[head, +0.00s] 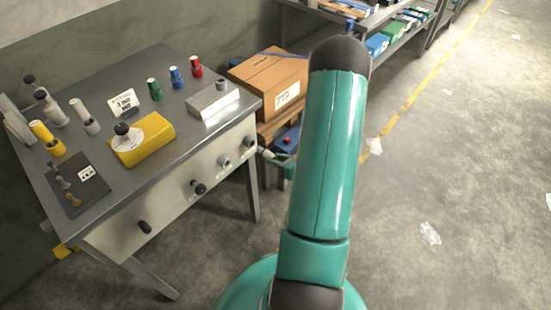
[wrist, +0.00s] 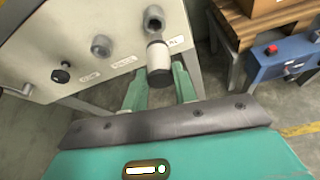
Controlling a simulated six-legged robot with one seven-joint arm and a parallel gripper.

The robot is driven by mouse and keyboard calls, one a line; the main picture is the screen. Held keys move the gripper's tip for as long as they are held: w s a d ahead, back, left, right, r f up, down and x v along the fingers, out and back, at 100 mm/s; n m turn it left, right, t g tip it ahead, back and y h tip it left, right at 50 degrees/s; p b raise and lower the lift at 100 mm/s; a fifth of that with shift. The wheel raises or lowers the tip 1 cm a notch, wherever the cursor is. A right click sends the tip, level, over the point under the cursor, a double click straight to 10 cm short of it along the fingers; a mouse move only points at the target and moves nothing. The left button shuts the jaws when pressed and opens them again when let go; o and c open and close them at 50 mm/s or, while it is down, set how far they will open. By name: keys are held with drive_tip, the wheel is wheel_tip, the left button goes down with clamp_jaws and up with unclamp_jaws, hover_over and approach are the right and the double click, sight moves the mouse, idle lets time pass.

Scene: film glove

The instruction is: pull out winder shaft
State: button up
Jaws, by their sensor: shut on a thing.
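A short cylinder with a pale body and a dark end, apparently the winder shaft (wrist: 158,52), lies between the teal fingers of my gripper (wrist: 159,76) in the wrist view. My gripper is shut on it. The shaft is at the right end of the pale front panel (wrist: 115,28), below a grey round fitting (wrist: 154,18); whether its inner end is still seated cannot be told. In the head view my gripper (head: 277,159) is small beside the panel's right end, partly hidden by my arm.
The bench (head: 95,85) carries a yellow box (head: 150,140), a grey metal block (head: 214,101) and coloured canisters. Black knobs (head: 145,227) and grey fittings stick out of the panel. A cardboard box (head: 268,75) and a blue box (wrist: 285,57) are close on the right. Open floor lies further right.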

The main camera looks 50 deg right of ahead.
drive_tip(key=shift+s, duration=0.1)
drive_tip(key=s, duration=0.3)
idle(0.5)
